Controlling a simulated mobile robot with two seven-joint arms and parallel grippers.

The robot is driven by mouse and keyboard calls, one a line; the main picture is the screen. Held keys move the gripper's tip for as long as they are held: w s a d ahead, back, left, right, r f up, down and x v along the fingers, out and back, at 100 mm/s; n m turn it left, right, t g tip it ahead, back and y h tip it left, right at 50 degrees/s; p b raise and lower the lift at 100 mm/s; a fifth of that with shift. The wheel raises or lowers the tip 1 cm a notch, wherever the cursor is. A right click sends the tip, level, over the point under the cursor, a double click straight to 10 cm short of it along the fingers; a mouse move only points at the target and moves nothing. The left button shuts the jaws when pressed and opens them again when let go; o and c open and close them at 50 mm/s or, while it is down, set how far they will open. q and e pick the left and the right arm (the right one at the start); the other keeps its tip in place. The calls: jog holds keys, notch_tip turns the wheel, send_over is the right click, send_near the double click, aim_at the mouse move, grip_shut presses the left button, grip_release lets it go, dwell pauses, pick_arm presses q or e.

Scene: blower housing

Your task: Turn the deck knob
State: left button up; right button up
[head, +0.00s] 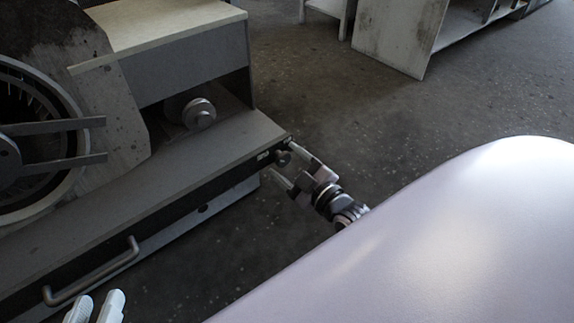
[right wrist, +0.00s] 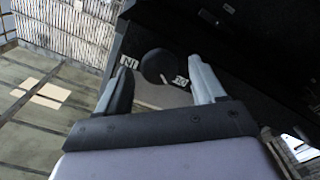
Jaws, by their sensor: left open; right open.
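The deck knob (head: 283,158) is a small round dark knob on the front face of the deck, near its right end. In the right wrist view the knob (right wrist: 158,65) shows as a dark disc with a light pointer, between two white labels. My right gripper (head: 286,162) is open, with one finger on each side of the knob; I cannot tell whether either finger touches it. My left gripper (head: 95,308) shows only its pale fingertips at the bottom left, apart and empty, far from the knob.
A grey bar handle (head: 92,272) sticks out of the deck front at the lower left. Above the deck stand a round blower housing (head: 40,85) and a metal knob-like part (head: 199,113). A white cabinet (head: 398,35) stands at the back. The floor between is clear.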

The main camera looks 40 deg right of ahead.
jog(key=shift+w, duration=0.35)
jog(key=c, duration=1.1)
jog(key=shift+o, duration=0.2)
jog(key=shift+p, duration=0.3)
